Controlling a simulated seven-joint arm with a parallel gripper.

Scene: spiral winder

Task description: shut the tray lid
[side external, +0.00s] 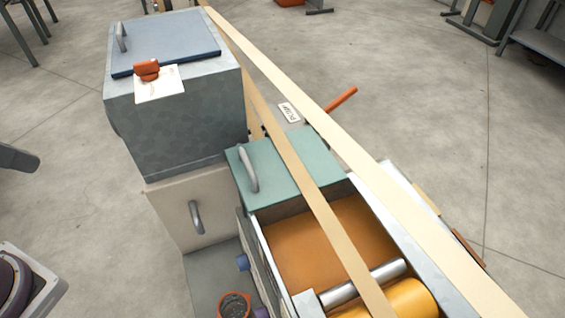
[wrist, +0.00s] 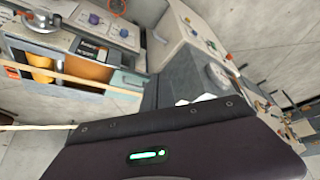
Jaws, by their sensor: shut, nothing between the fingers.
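A teal lid (side external: 285,165) with a grey bar handle (side external: 248,168) lies flat over the back end of a long tray (side external: 262,248). The front part of the tray is uncovered and shows an orange-brown inside. The teal lid also shows in the wrist view (wrist: 128,82), beside the orange-brown opening. My gripper (wrist: 155,120) fills the bottom of the wrist view as a dark body with a green light. It is shut and holds nothing; its fingertips are not clearly seen. I see no contact with the lid.
A tall grey box (side external: 175,125) with a blue lid (side external: 165,45) and a red latch piece (side external: 147,70) stands left of the tray. Pale strips (side external: 345,145) cross over the tray. A metal roller (side external: 362,285) and yellow roll (side external: 400,300) lie at its front.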

